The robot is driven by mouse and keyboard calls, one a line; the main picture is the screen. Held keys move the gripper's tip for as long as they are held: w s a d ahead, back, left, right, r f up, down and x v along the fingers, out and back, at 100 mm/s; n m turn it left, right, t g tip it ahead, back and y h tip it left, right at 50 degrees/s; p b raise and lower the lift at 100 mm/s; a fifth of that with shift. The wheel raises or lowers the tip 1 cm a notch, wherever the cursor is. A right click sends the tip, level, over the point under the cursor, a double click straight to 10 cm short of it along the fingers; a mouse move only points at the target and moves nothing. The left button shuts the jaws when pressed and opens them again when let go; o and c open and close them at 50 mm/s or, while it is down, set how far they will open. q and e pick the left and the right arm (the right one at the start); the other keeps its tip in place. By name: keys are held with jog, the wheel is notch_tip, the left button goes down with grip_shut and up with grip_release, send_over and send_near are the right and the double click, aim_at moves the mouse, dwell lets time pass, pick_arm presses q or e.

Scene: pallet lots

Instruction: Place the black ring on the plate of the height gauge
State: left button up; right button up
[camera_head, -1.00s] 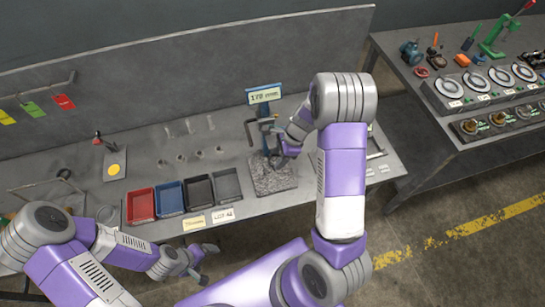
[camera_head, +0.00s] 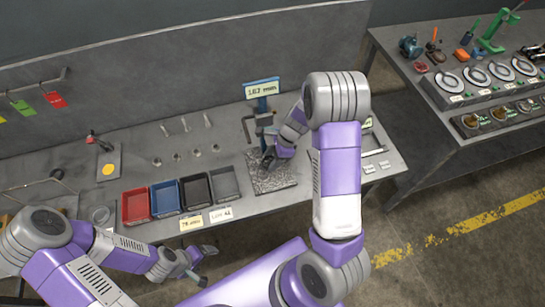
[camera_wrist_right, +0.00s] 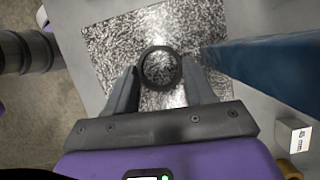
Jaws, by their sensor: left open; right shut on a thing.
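The black ring (camera_wrist_right: 160,67) is between the fingertips of my right gripper (camera_wrist_right: 160,78), which is shut on it, in the right wrist view. Below it is the speckled plate (camera_wrist_right: 110,40) of the height gauge; I cannot tell whether the ring touches it. In the head view the height gauge has a blue column with a display (camera_head: 262,88) reading about 187 mm, and its plate (camera_head: 272,184) lies at its foot. My right gripper (camera_head: 268,158) is over the plate there, and the ring is hard to make out. My left gripper (camera_head: 202,264) is open and empty near the front table edge.
Red (camera_head: 136,207), blue (camera_head: 166,198), black (camera_head: 196,190) and grey (camera_head: 224,183) trays stand left of the plate, with labels in front. The blue column (camera_wrist_right: 270,62) stands close to the right of my right gripper in the wrist view. A second table holds gauges (camera_head: 475,77).

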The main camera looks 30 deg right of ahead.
jog(key=o, duration=0.7)
jog(key=shift+r+p, duration=0.4)
jog(key=shift+r, duration=0.1)
jog(key=p+v, duration=0.3)
jog(key=v, duration=0.9)
jog(key=shift+r, duration=0.15)
